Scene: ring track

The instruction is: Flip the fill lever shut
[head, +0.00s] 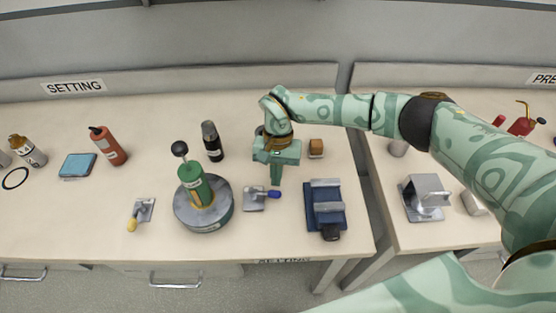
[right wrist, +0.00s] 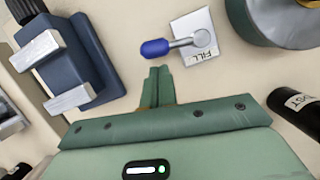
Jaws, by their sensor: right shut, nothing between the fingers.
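The fill lever (head: 252,198) is a small grey plate with a metal arm and a blue-tipped handle, on the table just right of the round-based device. In the right wrist view, the plate (right wrist: 204,43) reads FILL and the blue handle (right wrist: 155,48) points left, away from the plate. My right gripper (head: 276,180) is shut and empty, just above and behind the blue handle. In the right wrist view its fingertips (right wrist: 159,72) are close to the handle; I cannot tell whether they touch. My left gripper is not in view.
The device with a green cylinder (head: 190,188) and round grey base (head: 222,208) stands left of the lever. A dark blue vise-like block (head: 325,218) lies right. A yellow-handled lever (head: 142,210), black bottle (head: 211,142) and brown block (head: 316,148) are also on the table.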

